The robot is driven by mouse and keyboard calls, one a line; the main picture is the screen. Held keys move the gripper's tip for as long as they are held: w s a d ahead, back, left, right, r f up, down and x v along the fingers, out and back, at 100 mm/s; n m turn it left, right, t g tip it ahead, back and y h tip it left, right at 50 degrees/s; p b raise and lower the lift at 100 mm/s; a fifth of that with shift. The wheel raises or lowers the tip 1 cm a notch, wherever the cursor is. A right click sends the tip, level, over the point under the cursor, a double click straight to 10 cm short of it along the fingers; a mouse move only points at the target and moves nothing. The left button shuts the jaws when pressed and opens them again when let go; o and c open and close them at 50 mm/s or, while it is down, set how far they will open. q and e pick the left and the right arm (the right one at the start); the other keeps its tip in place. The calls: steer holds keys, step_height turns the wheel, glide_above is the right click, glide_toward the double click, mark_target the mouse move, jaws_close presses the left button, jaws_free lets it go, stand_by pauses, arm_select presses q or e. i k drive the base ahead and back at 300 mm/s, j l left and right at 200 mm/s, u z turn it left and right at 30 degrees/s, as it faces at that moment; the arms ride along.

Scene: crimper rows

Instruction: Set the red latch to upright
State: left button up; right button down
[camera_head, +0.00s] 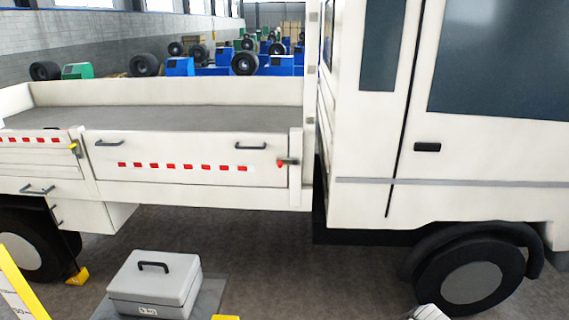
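The red latch (281,163) is a small red piece at the right end of the white truck's drop-side panel (190,151). A short grey bar runs sideways from it to the right, across the panel's edge post. The latch looks closer to lying flat than upright, but it is too small to tell its exact angle. A yellow latch (73,147) sits at the panel's left end. No gripper of mine shows clearly. A pale ribbed part pokes in at the bottom edge right of centre, and I cannot tell what it is.
A grey case (155,283) with a dark handle stands on the floor before the truck. A yellow-edged marked board (18,282) is at the lower left. A yellow chock (78,276) is by the rear wheel. The cab (480,150) stands at right.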

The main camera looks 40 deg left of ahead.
mark_target(280, 162)
steer(key=i+u, duration=0.15)
steer(key=u, duration=0.35)
steer(key=i+u, duration=0.15)
steer(key=u, duration=0.35)
steer(key=i+l+u, duration=0.15)
steer(key=u, duration=0.35)
steer(key=i+l+u, duration=0.1)
steer(key=u, duration=0.4)
steer(key=i+l+u, duration=0.25)
steer(key=u, duration=0.2)
steer(key=i+l+u, duration=0.1)
steer(key=l+u, duration=0.3)
steer(key=l, duration=0.15)
